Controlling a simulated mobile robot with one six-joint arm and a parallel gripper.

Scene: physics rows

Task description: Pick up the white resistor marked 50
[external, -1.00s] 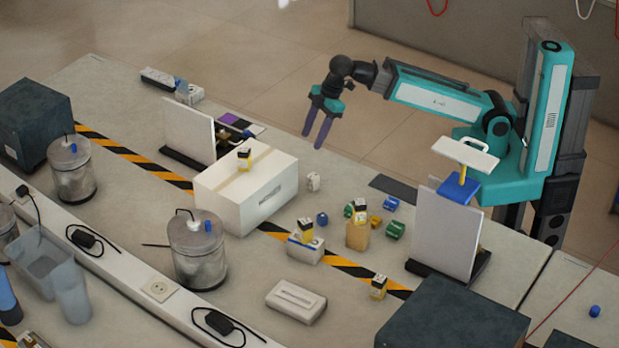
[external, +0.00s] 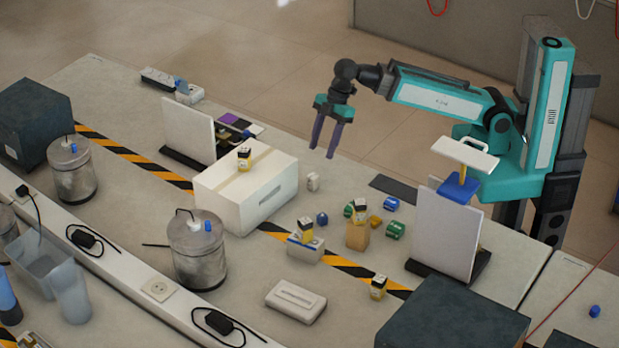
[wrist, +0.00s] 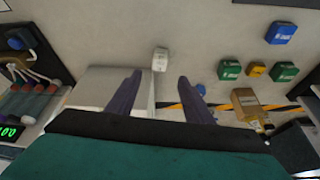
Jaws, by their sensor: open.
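The white resistor (external: 313,181) is a small white block on the table, just right of the large white box in the external view. It also shows in the wrist view (wrist: 160,60), just beyond and between the fingertips; its marking is too small to read. My gripper (external: 322,153) is open and empty, with its purple fingers pointing down above the table. In the wrist view my gripper (wrist: 160,76) has its two fingers spread apart. The fingers do not touch the resistor.
The large white box (external: 262,197) stands close to the resistor, with a small yellow-and-black block (external: 244,162) on top. Several blue, green and yellow blocks lie to the right, by a wooden block (external: 357,236). A grey upright panel (external: 445,232) stands farther right.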

